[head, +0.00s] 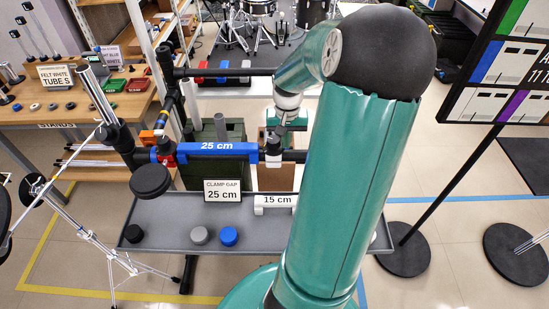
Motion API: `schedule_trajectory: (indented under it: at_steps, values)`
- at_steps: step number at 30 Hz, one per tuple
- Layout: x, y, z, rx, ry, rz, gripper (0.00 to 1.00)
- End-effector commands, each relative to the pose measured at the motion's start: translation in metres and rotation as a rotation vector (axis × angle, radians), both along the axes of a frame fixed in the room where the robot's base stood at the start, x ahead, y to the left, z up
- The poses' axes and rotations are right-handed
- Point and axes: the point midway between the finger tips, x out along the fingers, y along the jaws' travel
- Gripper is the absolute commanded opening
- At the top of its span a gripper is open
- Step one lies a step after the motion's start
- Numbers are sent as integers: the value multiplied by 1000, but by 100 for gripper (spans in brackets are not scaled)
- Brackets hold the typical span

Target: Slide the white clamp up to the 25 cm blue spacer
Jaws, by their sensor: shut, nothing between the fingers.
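The blue spacer (218,148), labelled 25 cm, lies along a dark horizontal bar above the grey tray. A red clamp (166,149) is at its left end. The small white clamp (273,160) is on the bar at the spacer's right end; whether they touch is too small to tell. My gripper (274,137) is just above the white clamp, pointing down, shut with nothing in it. Its fingertips are small and partly merge with the clamp, so I cannot tell whether they touch it. A sign reading "CLAMP GAP 25 cm" (222,190) stands below the spacer.
The grey tray (160,219) holds a white 15 cm spacer (273,203), a grey cap (199,235) and a blue cap (229,236). A black round pad (151,181) hangs at left. My arm hides the tray's right part. A wooden table (60,110) stands at left.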

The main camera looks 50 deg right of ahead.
Motion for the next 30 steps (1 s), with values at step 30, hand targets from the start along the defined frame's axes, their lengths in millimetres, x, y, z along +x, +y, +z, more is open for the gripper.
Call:
schedule_trajectory:
  at_steps: [30]
  values:
    - [15, 13, 0, 1, -2, 1, 0]
